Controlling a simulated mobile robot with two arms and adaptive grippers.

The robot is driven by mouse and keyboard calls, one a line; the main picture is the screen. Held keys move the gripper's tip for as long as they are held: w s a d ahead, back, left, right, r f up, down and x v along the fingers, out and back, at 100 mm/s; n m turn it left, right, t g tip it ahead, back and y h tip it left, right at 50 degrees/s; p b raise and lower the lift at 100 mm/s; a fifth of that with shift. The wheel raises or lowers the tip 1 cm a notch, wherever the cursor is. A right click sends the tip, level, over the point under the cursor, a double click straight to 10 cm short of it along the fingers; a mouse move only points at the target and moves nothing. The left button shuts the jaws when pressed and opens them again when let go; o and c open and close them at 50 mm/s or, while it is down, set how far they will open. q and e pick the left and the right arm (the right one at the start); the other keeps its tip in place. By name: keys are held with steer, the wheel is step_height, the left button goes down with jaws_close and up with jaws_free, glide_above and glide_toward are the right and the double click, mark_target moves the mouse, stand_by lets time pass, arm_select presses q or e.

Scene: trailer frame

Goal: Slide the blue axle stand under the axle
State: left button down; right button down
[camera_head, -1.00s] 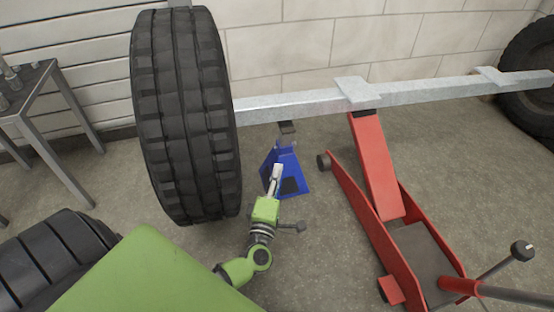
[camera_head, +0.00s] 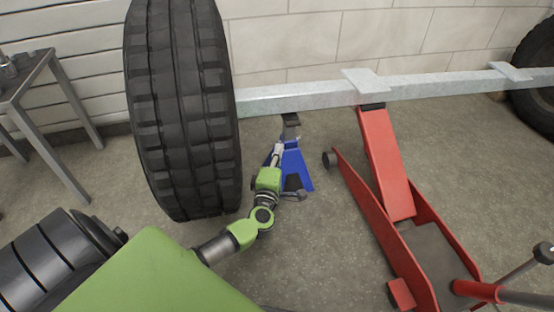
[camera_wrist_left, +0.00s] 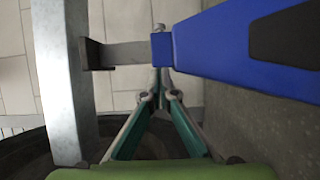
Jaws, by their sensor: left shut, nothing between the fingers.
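The blue axle stand (camera_head: 297,168) stands on the floor just right of the near wheel, with a grey post and dark saddle on top. The saddle shows just below the edge of the grey axle (camera_head: 310,95). In the left wrist view the axle (camera_wrist_left: 62,90) runs down the left, and the saddle end of the stand (camera_wrist_left: 215,52) lies close beside it; contact is unclear. My left gripper (camera_head: 279,149) is shut and empty, its tips close against the stand's upper body. The fingertips (camera_wrist_left: 161,84) also show next to the post's base. My right gripper is out of view.
A red floor jack (camera_head: 388,165) stands under the axle to the right, its handle at lower right. The big tyre (camera_head: 182,110) is close left of my arm. A metal table (camera_head: 35,85) stands at far left. A pale wall is behind the axle.

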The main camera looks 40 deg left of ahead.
arm_select(q)
steer(key=shift+w, duration=0.1)
steer(key=shift+w+d+r+p, duration=0.1)
steer(key=shift+w+d+p, duration=0.05)
steer(key=shift+w+p, duration=0.15)
steer(key=shift+w+d, duration=0.2)
steer(key=shift+w, duration=0.25)
